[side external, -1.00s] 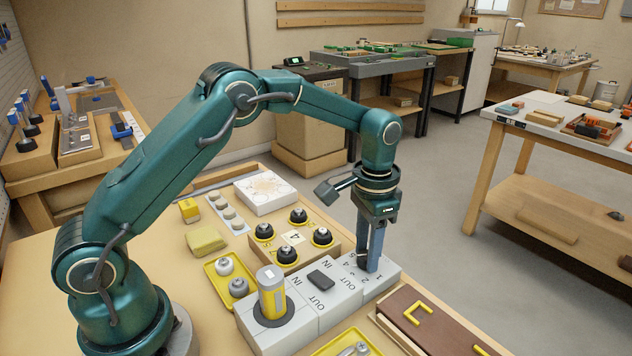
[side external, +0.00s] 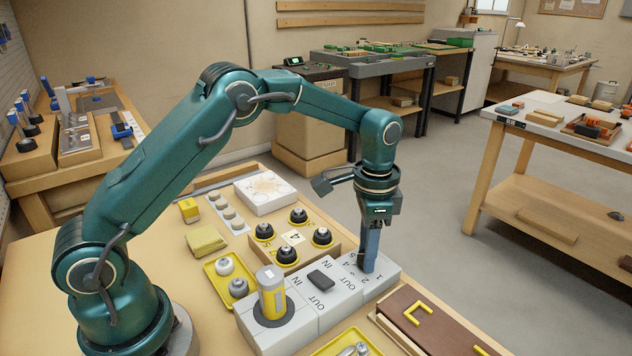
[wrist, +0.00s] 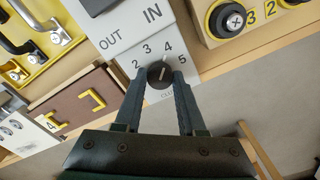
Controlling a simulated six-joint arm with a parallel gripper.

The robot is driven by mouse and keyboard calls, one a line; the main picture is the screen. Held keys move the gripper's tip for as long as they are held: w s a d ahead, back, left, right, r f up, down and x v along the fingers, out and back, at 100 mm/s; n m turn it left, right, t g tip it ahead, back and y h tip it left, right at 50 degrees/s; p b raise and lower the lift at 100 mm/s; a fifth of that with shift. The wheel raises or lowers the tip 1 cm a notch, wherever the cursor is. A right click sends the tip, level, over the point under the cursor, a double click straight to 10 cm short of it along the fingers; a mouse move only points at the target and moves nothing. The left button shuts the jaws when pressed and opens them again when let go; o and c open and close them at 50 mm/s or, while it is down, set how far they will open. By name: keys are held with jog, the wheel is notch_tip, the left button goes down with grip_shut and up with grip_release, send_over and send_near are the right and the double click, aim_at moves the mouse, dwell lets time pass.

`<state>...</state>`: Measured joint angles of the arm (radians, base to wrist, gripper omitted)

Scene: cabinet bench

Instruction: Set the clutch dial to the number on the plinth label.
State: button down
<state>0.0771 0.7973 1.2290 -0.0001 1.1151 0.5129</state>
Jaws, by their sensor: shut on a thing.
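The clutch dial (wrist: 160,75) is a small dark round knob on a pale grey block (side external: 386,272), with the numbers 2, 3, 4 and 5 showing around it in the wrist view. A pale mark on the dial points up, roughly towards the 4, though it is small. My gripper (wrist: 162,80) points down and its two fingers are shut on the dial, one on each side. In the side view my gripper (side external: 369,268) hides the dial. The wooden plinth (side external: 325,258) bears a white label (side external: 293,238) that seems to read 4.
Several black knobs (side external: 298,216) stand on the plinth around the label. Left of the dial block are blocks marked IN and OUT, one with a dark switch (side external: 320,278), and a yellow cylinder (side external: 272,297). A brown panel with yellow handles (side external: 418,313) lies in front.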

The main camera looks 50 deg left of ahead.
jog(key=c, duration=0.5)
grip_release()
jog(key=shift+r, duration=2.6)
jog(key=s+a+r+n+t, duration=0.2)
jog(key=s+r+t, duration=0.2)
jog(key=s+r, duration=0.7)
jog(key=s+f+n+t, duration=0.1)
jog(key=s+f+n, duration=0.3)
jog(key=s, duration=0.5)
jog(key=shift+a+f+n+t, duration=0.2)
jog(key=shift+a+n+t, duration=0.1)
jog(key=shift+a+n, duration=0.1)
